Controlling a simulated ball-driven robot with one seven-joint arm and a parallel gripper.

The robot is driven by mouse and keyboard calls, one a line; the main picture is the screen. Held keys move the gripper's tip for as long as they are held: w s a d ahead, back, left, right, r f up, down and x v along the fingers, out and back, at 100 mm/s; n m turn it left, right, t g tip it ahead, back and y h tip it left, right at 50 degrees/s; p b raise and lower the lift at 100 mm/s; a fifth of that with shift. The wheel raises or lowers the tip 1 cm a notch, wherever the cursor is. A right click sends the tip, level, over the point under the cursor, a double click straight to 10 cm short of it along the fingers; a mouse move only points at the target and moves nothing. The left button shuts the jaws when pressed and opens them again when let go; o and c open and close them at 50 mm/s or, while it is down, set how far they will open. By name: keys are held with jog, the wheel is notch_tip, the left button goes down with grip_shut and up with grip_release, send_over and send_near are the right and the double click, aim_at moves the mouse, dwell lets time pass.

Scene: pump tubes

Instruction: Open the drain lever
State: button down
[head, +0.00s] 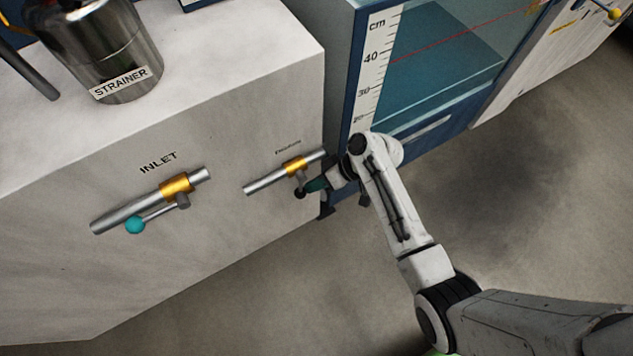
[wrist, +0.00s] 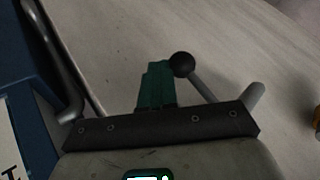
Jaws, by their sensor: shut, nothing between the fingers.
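The drain valve (head: 295,164) is an orange body on a silver pipe at the right of the pale cabinet front; its small label above is too blurred to read surely. Its lever ends in a black ball (head: 300,193) just below the pipe. In the wrist view the black ball (wrist: 182,64) and its thin grey rod (wrist: 204,87) lie right of my fingers. My gripper (head: 316,185) has green fingers, shut and empty, close beside the ball. In the wrist view my gripper (wrist: 155,84) seems near the ball; I cannot tell whether they touch.
The inlet valve (head: 177,184) with a teal-ball lever (head: 136,225) sits to the left on the same pale cabinet (head: 60,255). A strainer (head: 108,62) stands on top. A blue-framed tank with a scale (head: 372,65) rises right behind my arm. The floor in front is clear.

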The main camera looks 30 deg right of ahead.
aim_at(296, 196)
jog(key=a+y+b, duration=0.1)
jog(key=y+b, duration=0.1)
jog(key=a+f+y+b, duration=0.1)
jog(key=a+y, duration=0.1)
jog(key=shift+a+f+m+t+b, duration=0.15)
jog(key=shift+a+m+t+b, duration=0.15)
jog(key=shift+m+b, duration=0.1)
jog(key=a+y+b, duration=0.2)
jog(key=y, duration=0.1)
jog(key=shift+m+t, duration=0.3)
jog(key=shift+a+r+m+t+y+b, duration=0.3)
jog(key=shift+a+y+b, duration=0.45)
jog(key=shift+b, duration=0.3)
jog(key=a+r+m+t+y+b, duration=0.2)
jog(key=a+r+t+y+b, duration=0.1)
jog(key=a+r+y+b, duration=0.1)
jog(key=shift+r+m+y+b, duration=0.3)
jog(key=shift+m+y+b, duration=0.15)
jog(key=shift+y, duration=0.4)
jog(key=shift+a+r, duration=0.1)
jog(key=shift+a, duration=0.05)
